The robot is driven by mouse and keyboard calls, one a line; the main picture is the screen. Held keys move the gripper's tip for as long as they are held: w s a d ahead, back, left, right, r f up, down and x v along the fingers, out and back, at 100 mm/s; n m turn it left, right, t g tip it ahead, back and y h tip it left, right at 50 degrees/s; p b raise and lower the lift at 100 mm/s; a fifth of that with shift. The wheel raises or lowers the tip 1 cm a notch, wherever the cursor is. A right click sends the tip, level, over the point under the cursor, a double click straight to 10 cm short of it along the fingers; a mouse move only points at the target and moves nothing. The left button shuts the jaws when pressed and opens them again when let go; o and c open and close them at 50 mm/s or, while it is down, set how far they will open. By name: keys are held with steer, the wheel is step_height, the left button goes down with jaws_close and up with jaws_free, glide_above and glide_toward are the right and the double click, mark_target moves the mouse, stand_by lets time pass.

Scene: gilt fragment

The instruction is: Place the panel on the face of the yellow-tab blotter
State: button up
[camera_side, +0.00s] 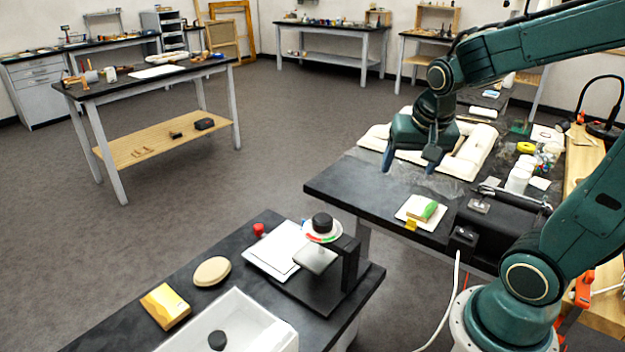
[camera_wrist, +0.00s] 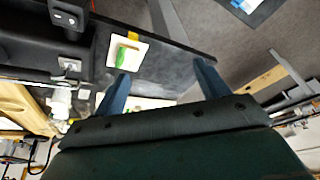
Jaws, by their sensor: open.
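My gripper (camera_side: 408,165) is open and empty above the dark bench, behind and left of the blotter. Its two blue fingers also show spread apart in the wrist view (camera_wrist: 160,88). The white blotter with a yellow tab (camera_side: 411,225) lies near the bench's front edge; it also shows in the wrist view (camera_wrist: 142,53). A small cream panel-like piece (camera_side: 416,213) with a green part (camera_side: 428,209) on top rests on the blotter's face. It appears flat and apart from the fingers. I cannot tell whether the green part is fixed to it.
A padded cream tray (camera_side: 470,153) lies behind the fingers. A black device (camera_side: 497,228) stands right of the blotter, with white jars (camera_side: 519,178) beyond.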

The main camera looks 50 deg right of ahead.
steer(key=s+a+r+n+t+y, duration=0.2)
steer(key=s+a+r+n, duration=0.3)
steer(key=a+n, duration=0.5)
steer(key=shift+s+a+y, duration=0.4)
steer(key=shift+s+a, duration=0.25)
steer(key=shift+s, duration=0.65)
steer(key=shift+r, duration=0.1)
steer(key=shift+c, duration=0.2)
